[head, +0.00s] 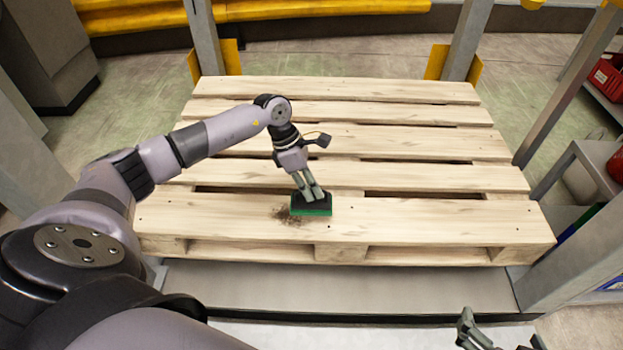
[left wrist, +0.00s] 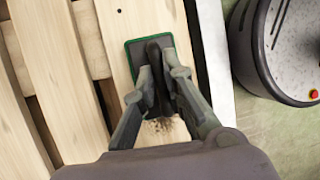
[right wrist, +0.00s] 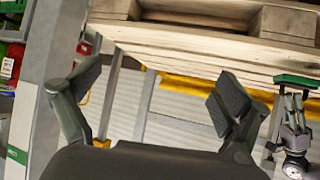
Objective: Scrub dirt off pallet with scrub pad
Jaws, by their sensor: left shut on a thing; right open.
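The scrub pad (head: 311,210) is a dark block with a green scrubbing layer underneath. It lies flat on the front board of the wooden pallet (head: 420,215). My left gripper (head: 314,195) is shut on the pad's dark top from above; the left wrist view shows the pad (left wrist: 137,50) between and beyond the fingers (left wrist: 158,75). A brown dirt patch (head: 284,215) lies on the board just left of the pad; part may be hidden under it. It also shows beside the fingers in the left wrist view (left wrist: 160,126). My right gripper (right wrist: 160,90) is open and empty, in front of the pallet.
The pallet rests on a grey metal platform (head: 340,285) between upright posts (head: 468,40). Yellow rails (head: 320,8) run behind it. A shelf with a red bin (head: 606,75) stands at the right. The other pallet boards are clear.

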